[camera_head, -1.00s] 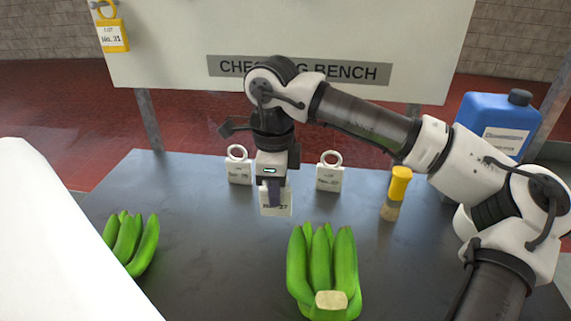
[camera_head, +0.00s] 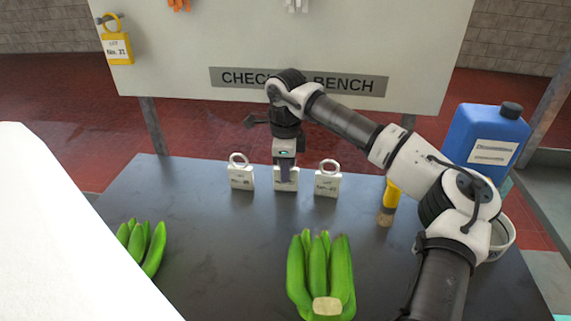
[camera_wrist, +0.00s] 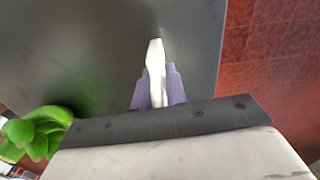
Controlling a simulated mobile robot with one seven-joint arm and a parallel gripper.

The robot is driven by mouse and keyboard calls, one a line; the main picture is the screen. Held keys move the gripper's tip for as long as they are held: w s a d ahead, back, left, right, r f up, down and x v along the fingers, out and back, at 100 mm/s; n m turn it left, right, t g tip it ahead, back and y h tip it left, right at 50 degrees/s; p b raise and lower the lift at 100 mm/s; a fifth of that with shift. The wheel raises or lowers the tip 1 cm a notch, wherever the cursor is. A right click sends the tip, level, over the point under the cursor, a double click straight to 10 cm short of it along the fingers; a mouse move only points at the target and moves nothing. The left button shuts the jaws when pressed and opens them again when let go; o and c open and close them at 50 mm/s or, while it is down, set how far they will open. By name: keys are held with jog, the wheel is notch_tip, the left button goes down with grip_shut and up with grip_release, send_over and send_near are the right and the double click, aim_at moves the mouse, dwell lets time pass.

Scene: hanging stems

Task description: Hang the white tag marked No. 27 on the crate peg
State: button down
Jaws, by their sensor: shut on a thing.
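My gripper (camera_head: 286,176) is shut on a white tag (camera_head: 286,185), between two other white ring-topped tags in the head view. The fingers cover much of its face, so its number cannot be read now. In the wrist view the tag (camera_wrist: 156,75) is a thin pale strip, seen edge-on between the purple fingers (camera_wrist: 158,88). The left white tag (camera_head: 241,178) and the right white tag (camera_head: 327,183) stand upright on the bench, their numbers too small to read surely. I see no crate peg in these frames.
Green banana bunches lie at the front (camera_head: 321,275) and left (camera_head: 142,245) of the dark bench (camera_head: 220,250). A yellow-handled brush (camera_head: 390,202) and a blue jug (camera_head: 487,140) are at right. A yellow tag (camera_head: 117,48) hangs on a board peg at upper left.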

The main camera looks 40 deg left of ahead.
jog(key=shift+f, duration=0.1)
jog(key=shift+f, duration=0.15)
jog(key=c, duration=1.4)
grip_release()
jog(key=shift+c, duration=0.2)
jog(key=shift+s, duration=0.1)
jog(key=r+b, duration=0.1)
jog(key=r, duration=0.7)
jog(key=r+b, duration=0.1)
jog(key=r, duration=0.3)
jog(key=shift+s+a+r+b, duration=0.1)
jog(key=shift+s+a+b, duration=0.05)
jog(key=shift+a+b, duration=0.15)
